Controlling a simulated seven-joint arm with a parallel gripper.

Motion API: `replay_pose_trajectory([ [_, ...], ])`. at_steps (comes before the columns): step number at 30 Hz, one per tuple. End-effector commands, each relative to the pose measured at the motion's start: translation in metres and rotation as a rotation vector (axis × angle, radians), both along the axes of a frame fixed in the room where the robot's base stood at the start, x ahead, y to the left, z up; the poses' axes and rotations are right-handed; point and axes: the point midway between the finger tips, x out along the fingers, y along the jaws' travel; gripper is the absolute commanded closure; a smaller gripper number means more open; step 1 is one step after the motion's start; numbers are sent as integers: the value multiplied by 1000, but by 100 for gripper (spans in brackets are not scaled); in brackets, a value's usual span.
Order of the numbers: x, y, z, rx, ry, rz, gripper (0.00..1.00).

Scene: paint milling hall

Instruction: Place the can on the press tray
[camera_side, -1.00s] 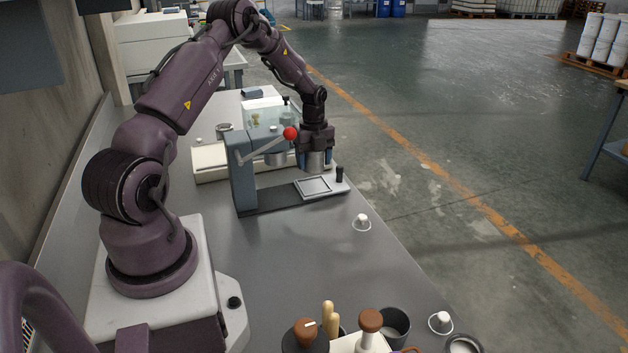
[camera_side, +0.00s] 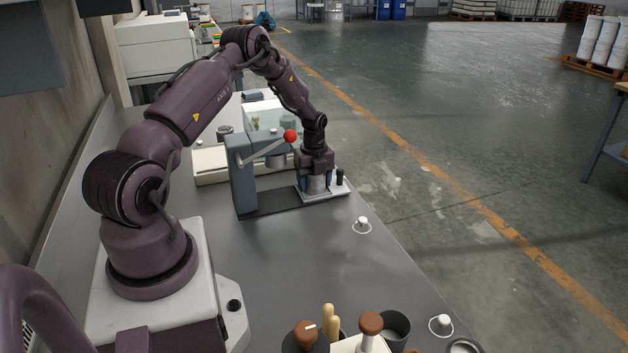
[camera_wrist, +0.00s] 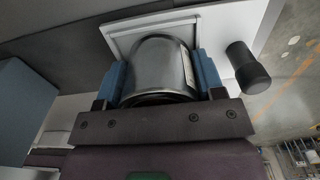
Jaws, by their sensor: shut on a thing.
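The can (camera_side: 317,184) is a silver metal cylinder and stands upright between the blue fingers of my gripper (camera_side: 316,182). My gripper is shut on it. The can is at the press tray (camera_side: 310,195), a light framed plate at the right end of the press base. Its lower end is at the tray's surface; I cannot tell whether it touches. In the wrist view the can (camera_wrist: 161,68) sits between the two blue fingers of my gripper (camera_wrist: 163,75), over the pale tray (camera_wrist: 122,42), whose raised rim shows behind and left of it.
The grey press (camera_side: 243,175) with its red-knobbed lever (camera_side: 290,136) stands just left of my gripper. A black knob (camera_side: 340,177) stands at the tray's right end, also in the wrist view (camera_wrist: 247,68). A small white-topped item (camera_side: 362,224) lies nearer. The bench between is clear.

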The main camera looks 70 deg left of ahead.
Motion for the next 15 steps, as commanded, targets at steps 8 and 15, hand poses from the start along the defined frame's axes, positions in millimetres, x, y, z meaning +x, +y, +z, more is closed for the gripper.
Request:
replay_pose_trajectory([
  [8, -1, 0, -12, 4, -3, 2, 33],
  [15, -1, 1, -9, 6, -3, 4, 19],
])
